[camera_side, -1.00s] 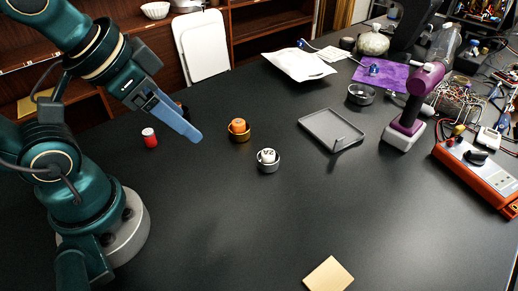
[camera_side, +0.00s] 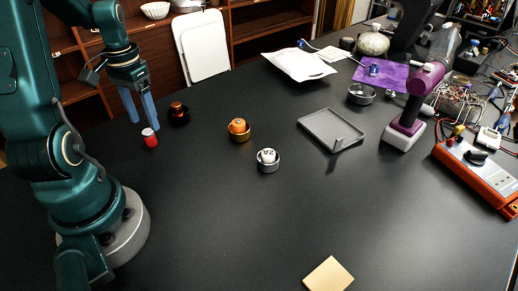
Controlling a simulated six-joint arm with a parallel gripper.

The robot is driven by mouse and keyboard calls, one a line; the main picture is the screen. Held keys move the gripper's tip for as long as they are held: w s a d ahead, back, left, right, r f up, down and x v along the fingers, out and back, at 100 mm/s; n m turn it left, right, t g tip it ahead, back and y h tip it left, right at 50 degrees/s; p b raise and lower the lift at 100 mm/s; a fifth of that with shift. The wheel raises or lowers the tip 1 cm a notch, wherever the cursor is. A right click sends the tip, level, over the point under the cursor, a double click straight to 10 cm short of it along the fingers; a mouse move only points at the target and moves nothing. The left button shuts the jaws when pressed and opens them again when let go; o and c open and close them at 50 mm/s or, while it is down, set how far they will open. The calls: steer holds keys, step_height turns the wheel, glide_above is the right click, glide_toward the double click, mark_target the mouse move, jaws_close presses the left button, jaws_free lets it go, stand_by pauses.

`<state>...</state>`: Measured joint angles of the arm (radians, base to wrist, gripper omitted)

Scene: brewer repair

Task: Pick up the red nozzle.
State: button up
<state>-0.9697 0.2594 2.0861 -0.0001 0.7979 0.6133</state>
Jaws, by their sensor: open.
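The red nozzle (camera_side: 150,139) is a small red cylinder with a pale top. It stands upright on the dark table, left of the middle, in the side view. My gripper (camera_side: 144,123) points down with its two blue fingers apart and nothing between them. Its tips are just above and behind the nozzle in the picture. One fingertip is close to the nozzle's top, and I cannot tell whether they touch.
A dark round holder with a reddish-brown piece (camera_side: 179,112) stands right of the fingers. Further right are an orange piece (camera_side: 238,126) in a gold ring and a white piece (camera_side: 268,156) in a silver ring. A grey tray (camera_side: 322,124) lies beyond.

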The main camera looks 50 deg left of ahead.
mark_target(148, 131)
steer(key=shift+f, duration=2.4)
steer(key=shift+c, duration=0.3)
jaws_close()
steer(key=shift+r, duration=0.15)
